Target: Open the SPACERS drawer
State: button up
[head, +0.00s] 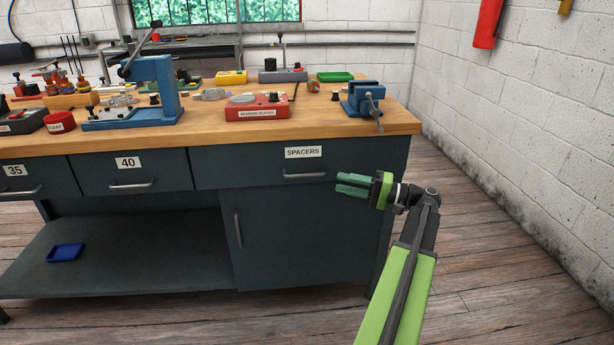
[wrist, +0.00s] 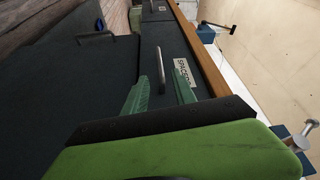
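The SPACERS drawer (head: 222,174) is a dark grey drawer front under the right end of the wooden bench top. It appears shut. Its white label (head: 303,152) sits above a silver bar handle (head: 304,175). My gripper (head: 338,183) has green fingers and is just right of the handle in the head view, pointing left. In the wrist view the handle (wrist: 161,70) shows beyond and between the two fingertips of my gripper (wrist: 161,78). The fingers are apart, with nothing seen held between them. The label (wrist: 184,73) is partly covered by a finger.
Below the drawer is a cupboard door (head: 285,235) with a vertical handle (head: 238,229). Drawers labelled 40 (head: 125,172) and 35 (head: 22,182) are to the left. A blue vise (head: 364,98) stands on the bench top's right end. The floor (head: 490,250) to the right is clear.

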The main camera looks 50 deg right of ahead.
aim_at(305, 175)
jog(key=x, duration=1.2)
jog(key=shift+w+a+p, duration=0.1)
jog(key=shift+w+p, duration=0.15)
jog(key=shift+p, duration=0.1)
grip_shut()
dwell(0.5)
